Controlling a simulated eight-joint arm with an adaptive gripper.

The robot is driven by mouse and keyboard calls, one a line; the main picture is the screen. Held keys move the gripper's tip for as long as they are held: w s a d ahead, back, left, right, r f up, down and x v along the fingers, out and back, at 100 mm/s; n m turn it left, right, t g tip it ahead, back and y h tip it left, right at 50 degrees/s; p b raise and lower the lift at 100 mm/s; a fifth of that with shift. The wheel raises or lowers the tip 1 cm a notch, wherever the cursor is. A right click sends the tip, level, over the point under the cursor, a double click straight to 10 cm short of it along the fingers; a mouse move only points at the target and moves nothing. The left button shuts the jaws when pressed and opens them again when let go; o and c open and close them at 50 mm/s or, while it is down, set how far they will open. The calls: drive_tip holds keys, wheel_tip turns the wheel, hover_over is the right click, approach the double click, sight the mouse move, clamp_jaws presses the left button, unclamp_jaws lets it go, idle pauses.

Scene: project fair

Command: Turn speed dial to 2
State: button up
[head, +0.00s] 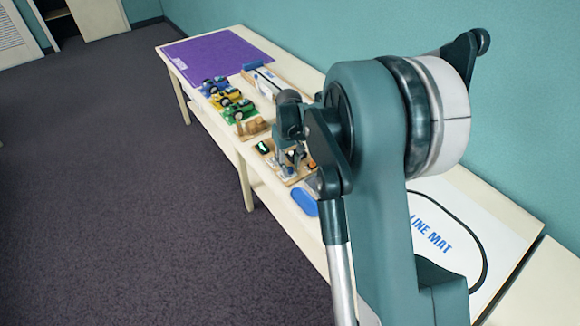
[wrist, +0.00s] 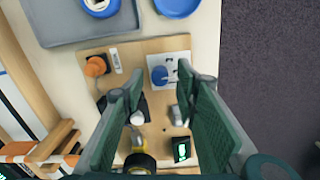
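A wooden control board (wrist: 150,50) lies on the table. On it, a white square plate (wrist: 182,58) carries a blue dial (wrist: 160,75), probably the speed dial; its marks are too small to read. My gripper (wrist: 157,84) is open over the board, its fingers spread to either side of the blue dial in the wrist view. I cannot tell the height gap, and nothing shows held. A small black display (wrist: 182,150) shows a green sign I cannot read clearly. In the head view, my arm partly hides the board (head: 287,172).
The board also carries an orange knob (wrist: 96,66), a white knob (wrist: 137,118) and a grey part (wrist: 178,117). A grey tray (wrist: 70,28) and a blue disc (wrist: 177,7) lie beside it. Toy cars (head: 231,100) stand farther along the table; a line mat (head: 450,215) lies nearer.

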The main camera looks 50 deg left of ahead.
sight(290, 168)
wheel_tip(290, 168, up, 11)
drive_tip(key=shift+r, duration=0.15)
idle(0.4)
drive_tip(key=shift+s, duration=0.1)
idle(0.5)
